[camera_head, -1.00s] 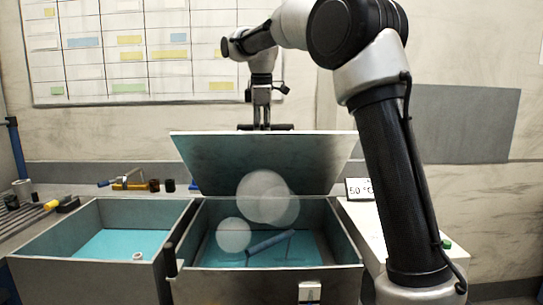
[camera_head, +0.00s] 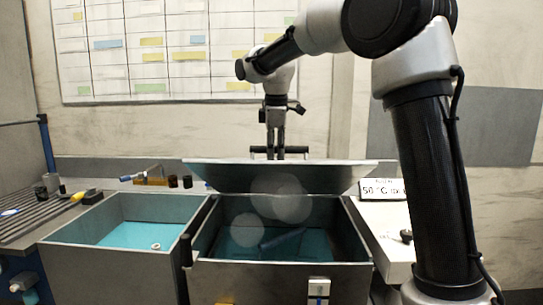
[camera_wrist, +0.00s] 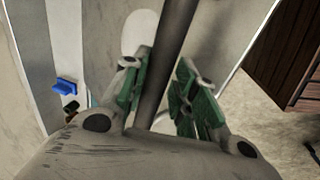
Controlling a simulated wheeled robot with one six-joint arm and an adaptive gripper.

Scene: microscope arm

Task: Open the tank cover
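The tank cover (camera_head: 280,175) is a grey plate raised at a slant over the right tank (camera_head: 285,277). Its wider top edge stands well above the tank's front rim, and its lower edge is by the back rim. My gripper (camera_head: 277,150) is behind the cover's top edge, at a dark handle bar (camera_head: 262,151). In the wrist view the bar (camera_wrist: 172,45) runs between the green finger pads of my gripper (camera_wrist: 163,75). The fingers are turned inward around it, with a small gap visible along the right pad. The tank's inside is visible, with a teal floor and a dim rod-like object.
An open left basin (camera_head: 110,245) with a teal floor and a small ring (camera_head: 155,246) adjoins the tank. A temperature sign (camera_head: 382,190) stands right of the tank, beside my arm. Small tools and jars (camera_head: 150,180) lie behind the basin.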

